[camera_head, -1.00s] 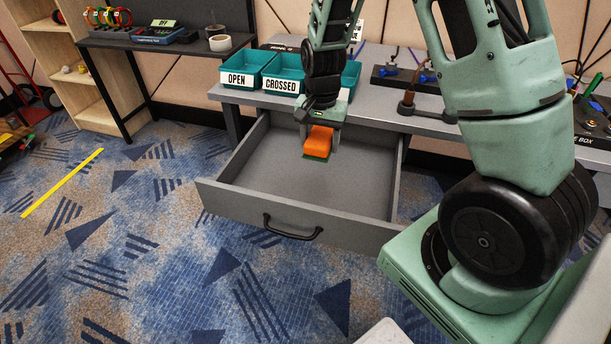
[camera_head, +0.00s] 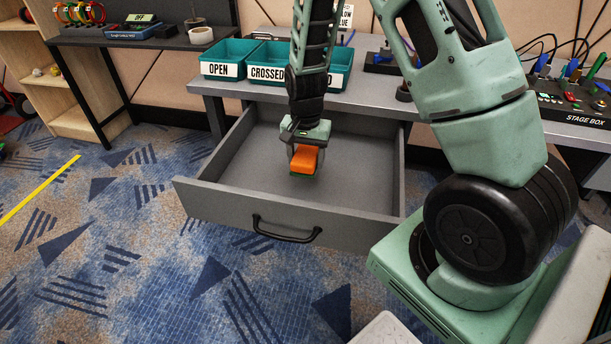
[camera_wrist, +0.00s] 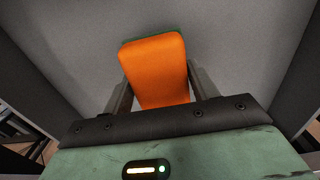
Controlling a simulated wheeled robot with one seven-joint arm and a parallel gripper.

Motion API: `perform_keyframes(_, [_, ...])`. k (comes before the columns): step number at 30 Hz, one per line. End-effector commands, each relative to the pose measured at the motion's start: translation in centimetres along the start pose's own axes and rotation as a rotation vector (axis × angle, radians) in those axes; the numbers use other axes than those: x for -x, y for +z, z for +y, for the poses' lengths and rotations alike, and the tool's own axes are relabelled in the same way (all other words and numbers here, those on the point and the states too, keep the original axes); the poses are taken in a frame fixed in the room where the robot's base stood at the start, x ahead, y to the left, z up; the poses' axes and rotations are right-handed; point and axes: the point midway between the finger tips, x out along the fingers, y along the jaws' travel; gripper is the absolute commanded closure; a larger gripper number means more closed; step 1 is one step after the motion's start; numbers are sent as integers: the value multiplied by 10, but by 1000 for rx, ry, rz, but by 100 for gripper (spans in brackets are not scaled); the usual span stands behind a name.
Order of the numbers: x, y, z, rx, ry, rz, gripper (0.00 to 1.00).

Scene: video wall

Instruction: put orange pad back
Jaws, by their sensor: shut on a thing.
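The orange pad (camera_head: 306,159) has a thin green underside and is held in my gripper (camera_head: 305,166). In the wrist view the pad (camera_wrist: 155,68) sits between the two fingers of my gripper (camera_wrist: 160,88), which press on its sides. The open grey drawer (camera_head: 230,207) sticks out from the workbench, with a black handle on its front. My gripper and the pad are over the drawer's inside, and the drawer floor shows grey and empty around them. I cannot tell whether the pad touches the drawer floor.
Teal bins (camera_head: 222,70), labelled OPEN and CROSSED, stand on the workbench (camera_head: 360,92) above the drawer. A stage box (camera_head: 570,100) with cables is at the right. A dark side table (camera_head: 150,40) stands at the left. The carpet in front is clear.

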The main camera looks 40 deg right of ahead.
Motion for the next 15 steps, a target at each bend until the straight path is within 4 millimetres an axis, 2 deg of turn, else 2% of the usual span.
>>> perform_keyframes(1, [-8,0,0,-1,1,-1,60])
perform_keyframes(8, [-26,0,0,-1,1,-1,60])
perform_keyframes(12, [-47,0,0,0,1,-1,60])
perform_keyframes(15, [-52,0,0,0,-1,0,60])
